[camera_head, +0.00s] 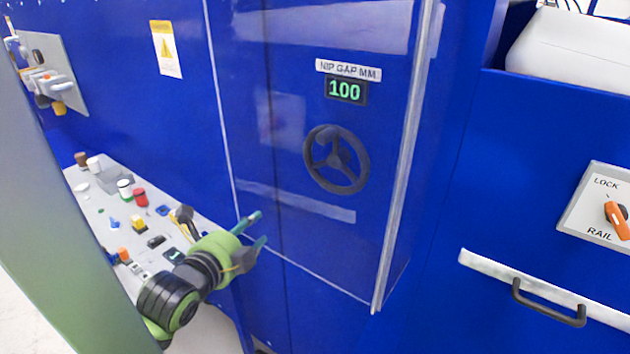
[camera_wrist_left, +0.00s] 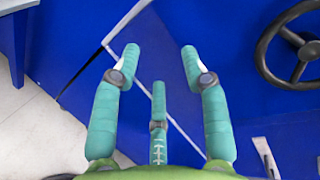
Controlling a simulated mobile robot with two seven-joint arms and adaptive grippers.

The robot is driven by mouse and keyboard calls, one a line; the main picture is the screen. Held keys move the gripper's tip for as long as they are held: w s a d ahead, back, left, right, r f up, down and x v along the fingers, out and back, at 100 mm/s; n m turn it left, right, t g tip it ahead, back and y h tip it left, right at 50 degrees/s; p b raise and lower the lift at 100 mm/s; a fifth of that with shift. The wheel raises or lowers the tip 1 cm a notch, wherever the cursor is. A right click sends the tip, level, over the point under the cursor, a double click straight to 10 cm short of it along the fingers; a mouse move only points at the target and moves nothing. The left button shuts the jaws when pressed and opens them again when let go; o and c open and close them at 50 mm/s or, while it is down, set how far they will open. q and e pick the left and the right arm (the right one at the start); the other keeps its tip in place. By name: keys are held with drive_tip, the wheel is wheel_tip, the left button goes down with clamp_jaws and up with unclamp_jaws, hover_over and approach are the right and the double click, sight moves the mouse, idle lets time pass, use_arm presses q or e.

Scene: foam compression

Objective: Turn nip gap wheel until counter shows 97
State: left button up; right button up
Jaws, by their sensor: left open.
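The nip gap wheel (camera_head: 336,159) is a black three-spoked handwheel on the blue cabinet panel. The counter (camera_head: 346,90) above it shows 100 in green digits, under a label reading NIP GAP MM (camera_head: 348,70). My left gripper (camera_head: 258,228) is open and empty, below and to the left of the wheel, apart from it. In the left wrist view its teal fingers (camera_wrist_left: 160,62) are spread, and part of the wheel (camera_wrist_left: 290,45) shows at the upper right, cut off by the frame edge. My right gripper is not in view.
A control desk (camera_head: 100,190) with several buttons and knobs stands at the left, close to my left arm. At the right are a LOCK/RAIL switch (camera_head: 615,213) with an orange knob and a black drawer handle (camera_head: 548,304). The panel around the wheel is clear.

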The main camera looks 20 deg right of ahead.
use_arm(q)
drive_tip(key=s+d+r+m+g+h, duration=0.1)
drive_tip(key=s+d+r+m+h, duration=0.25)
drive_tip(key=r+m, duration=0.5)
drive_tip(key=s+d+r+m+h, duration=0.25)
drive_tip(key=d+r+m, duration=0.25)
drive_tip(key=r+m, duration=0.4)
drive_tip(key=shift+n, duration=0.55)
drive_tip(key=p+x, duration=0.1)
drive_tip(key=x, duration=0.2)
drive_tip(key=r+p+x, duration=0.1)
drive_tip(key=x, duration=0.2)
drive_tip(key=shift+d+r+p, duration=0.15)
drive_tip(key=shift+d+p, duration=0.2)
drive_tip(key=shift+p, duration=0.05)
drive_tip(key=shift+y, duration=0.3)
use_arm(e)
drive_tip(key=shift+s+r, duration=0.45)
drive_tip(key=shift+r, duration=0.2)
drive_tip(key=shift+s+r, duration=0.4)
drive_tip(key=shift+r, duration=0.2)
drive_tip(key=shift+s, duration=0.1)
use_arm(q)
clamp_jaws()
